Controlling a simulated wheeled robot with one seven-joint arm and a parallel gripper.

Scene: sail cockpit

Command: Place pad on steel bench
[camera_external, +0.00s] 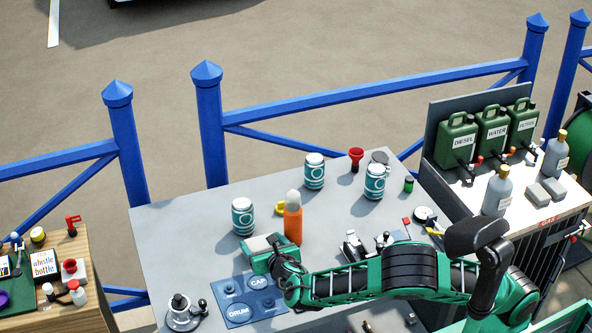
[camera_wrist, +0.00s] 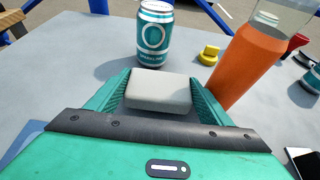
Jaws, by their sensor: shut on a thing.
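A light grey pad (camera_wrist: 160,91), a flat block with rounded edges, sits between the two green fingers in the wrist view. My gripper (camera_wrist: 160,94) is shut on it. In the external view my gripper (camera_external: 268,246) is low over the front left of the grey-topped bench (camera_external: 185,225); I take this as the steel bench, though a second bench at right also has a metal look. A white and teal can (camera_wrist: 154,35) stands just beyond the pad. An orange bottle (camera_wrist: 243,58) stands close to the right finger. Whether the pad touches the bench top is unclear.
Two more cans (camera_external: 314,171) (camera_external: 375,182) and a red funnel (camera_external: 356,158) stand farther back. A blue mat (camera_external: 243,312) lies in front of my gripper. The right bench holds green jerrycans (camera_external: 457,137), bottles and grey blocks (camera_external: 545,190). The bench's back left is clear.

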